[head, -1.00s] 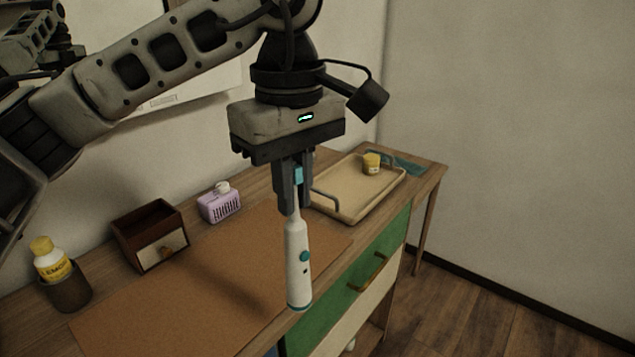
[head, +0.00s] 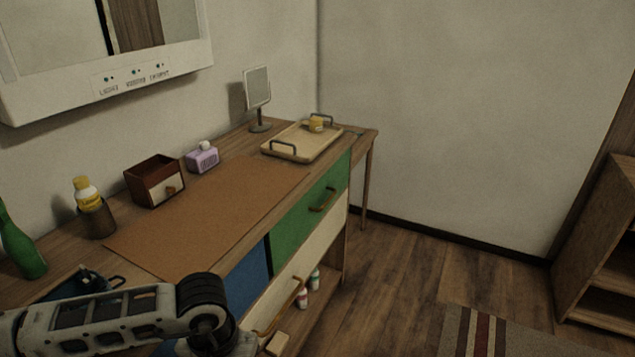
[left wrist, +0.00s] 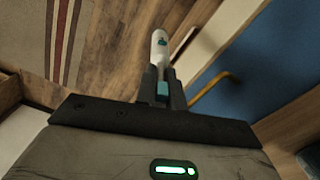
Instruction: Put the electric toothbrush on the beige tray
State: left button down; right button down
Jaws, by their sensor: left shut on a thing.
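The electric toothbrush (left wrist: 159,48), white with teal parts, is held in my left gripper (left wrist: 163,90) in the left wrist view. The fingers are shut around its teal-marked head end, and the handle points away from the palm. The beige tray (head: 287,152), with dark handles, is on the far right end of the wooden counter in the head view. My right gripper is not in view.
On the counter are a brown mat (head: 205,215), a purple box (head: 202,159), a small drawer box (head: 155,181), a yellow bottle in a cup (head: 97,218), a green bottle (head: 20,245) and a mirror (head: 258,92). Drawer handles (head: 322,200) stick out in front.

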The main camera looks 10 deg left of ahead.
aim_at(304, 142)
jog(key=z, duration=0.35)
jog(key=k, duration=0.45)
jog(key=z, duration=0.9)
jog(key=i, duration=2.1)
jog(key=u, duration=0.45)
jog(key=i, duration=1.75)
jog(key=u, duration=1.05)
